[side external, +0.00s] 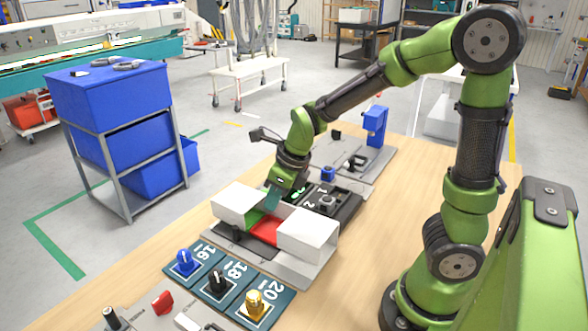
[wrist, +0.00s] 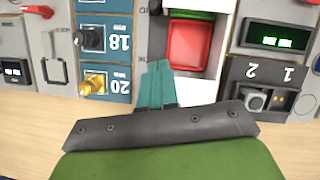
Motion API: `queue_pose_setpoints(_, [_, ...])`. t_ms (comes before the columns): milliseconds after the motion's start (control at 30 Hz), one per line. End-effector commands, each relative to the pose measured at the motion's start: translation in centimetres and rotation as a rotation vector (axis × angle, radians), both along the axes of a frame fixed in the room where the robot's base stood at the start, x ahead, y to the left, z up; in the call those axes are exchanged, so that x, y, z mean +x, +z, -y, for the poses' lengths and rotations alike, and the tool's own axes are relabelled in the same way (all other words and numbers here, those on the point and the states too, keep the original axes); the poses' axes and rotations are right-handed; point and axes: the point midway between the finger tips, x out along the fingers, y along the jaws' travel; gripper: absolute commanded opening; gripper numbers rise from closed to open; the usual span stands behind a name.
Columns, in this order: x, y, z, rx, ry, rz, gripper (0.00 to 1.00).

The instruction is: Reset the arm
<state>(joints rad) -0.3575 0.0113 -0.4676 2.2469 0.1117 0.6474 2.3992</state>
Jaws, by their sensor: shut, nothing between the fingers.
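My green arm reaches over the wooden table (side external: 375,188) from the right. My gripper (side external: 271,207) points down above the panel unit with two white blocks. Its teal fingers are together and hold nothing; they also show in the wrist view (wrist: 158,68). A red pad (side external: 264,229) and a green pad (side external: 249,217) lie between the white blocks, close to the fingertips. In the wrist view the fingertips overlap the edge beside the red pad (wrist: 187,43). I cannot tell whether they touch anything.
Knobs numbered 16, 18 and 20, including a yellow one (side external: 255,302), stand near the front. Behind my gripper are a black panel (side external: 337,207) and a blue upright fixture (side external: 375,123). A blue-bin rack (side external: 110,125) stands left of the table. Bare tabletop lies toward my base.

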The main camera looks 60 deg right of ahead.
Motion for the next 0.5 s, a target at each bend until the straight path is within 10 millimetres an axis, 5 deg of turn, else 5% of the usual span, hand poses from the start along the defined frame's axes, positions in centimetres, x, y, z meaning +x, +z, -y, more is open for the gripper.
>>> queue_pose_setpoints(267, [-0.5, 0.8, 0.1, -0.058, 0.162, 0.009, 0.00])
queue_pose_setpoints(500, [-2.7, 1.3, -1.8, -0.225, 0.785, 0.072, 0.00])
